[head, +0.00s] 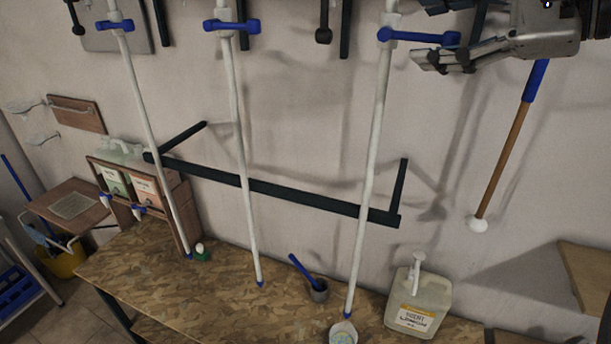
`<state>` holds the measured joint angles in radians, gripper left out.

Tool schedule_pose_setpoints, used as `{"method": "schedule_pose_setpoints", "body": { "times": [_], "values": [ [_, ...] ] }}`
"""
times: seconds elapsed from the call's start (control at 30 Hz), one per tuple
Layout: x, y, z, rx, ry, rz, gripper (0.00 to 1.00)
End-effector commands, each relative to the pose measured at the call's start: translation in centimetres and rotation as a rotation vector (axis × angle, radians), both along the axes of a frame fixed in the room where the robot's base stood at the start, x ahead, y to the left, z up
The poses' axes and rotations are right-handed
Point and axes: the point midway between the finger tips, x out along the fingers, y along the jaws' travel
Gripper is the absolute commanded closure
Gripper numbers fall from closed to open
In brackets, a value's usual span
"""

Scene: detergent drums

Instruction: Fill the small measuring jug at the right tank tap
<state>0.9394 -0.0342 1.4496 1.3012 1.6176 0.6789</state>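The right tank's white pipe (372,175) runs down the wall to a blue tip. Its blue tap lever (420,38) points right, roughly level. A small pale measuring jug (343,333) stands on the bench under that tip, partly cut off by the bottom edge; its fill level is unclear. My gripper (425,62) is at the upper right, its fingers pointing left beside and just below the lever's end. I cannot tell whether it touches the lever or how far the fingers are apart. The tank itself is out of view.
Two more pipes (240,150) with blue levers hang to the left. A dark rail (270,190) crosses the wall. The bench (150,275) is mostly clear at left.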

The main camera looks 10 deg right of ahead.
Motion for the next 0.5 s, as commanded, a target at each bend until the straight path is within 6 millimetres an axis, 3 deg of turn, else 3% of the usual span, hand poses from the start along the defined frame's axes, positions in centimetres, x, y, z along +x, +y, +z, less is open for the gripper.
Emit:
{"method": "schedule_pose_setpoints", "body": {
  "times": [0.5],
  "values": [
    [-2.2,-1.6,1.0,0.001,0.000,-0.002,0.43]
  ]
}}
